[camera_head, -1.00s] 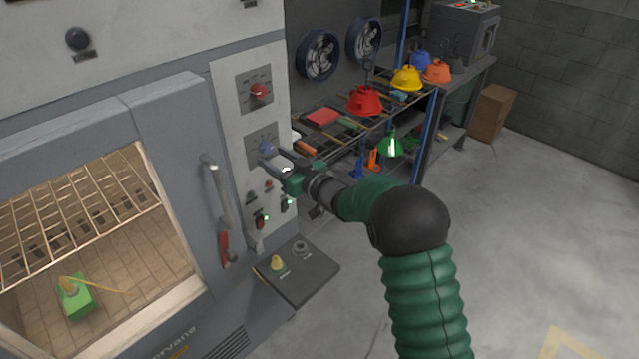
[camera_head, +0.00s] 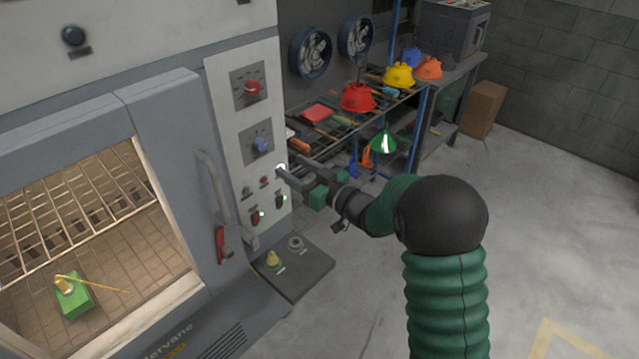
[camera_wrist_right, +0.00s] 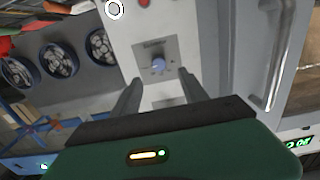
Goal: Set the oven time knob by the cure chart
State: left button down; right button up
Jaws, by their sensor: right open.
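The oven's panel carries a blue knob (camera_head: 261,145) on a grey dial plate; it also shows between the fingers in the right wrist view (camera_wrist_right: 158,65). A red knob (camera_head: 253,88) sits on another plate above it. The markings are too small to read. My right gripper (camera_head: 288,166) is open and empty, apart from the blue knob, to its lower right in the head view. In the right wrist view, the gripper (camera_wrist_right: 160,86) has its fingers spread with the blue knob ahead. I cannot make out a cure chart. My left gripper is not in view.
Below the knobs are small buttons and lit switches (camera_head: 256,217). The oven door handle (camera_head: 214,192) is left of the panel, and a small ledge (camera_head: 300,272) juts out below. A rack with coloured hoods (camera_head: 357,98) stands behind my arm. The floor to the right is clear.

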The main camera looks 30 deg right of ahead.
jog(key=v, duration=0.8)
jog(key=shift+d, duration=0.25)
dwell(0.4)
jog(key=b+v, duration=0.1)
jog(key=v, duration=1.5)
jog(key=shift+s+b, duration=0.3)
jog(key=shift+s, duration=0.05)
jog(key=shift+d, duration=0.15)
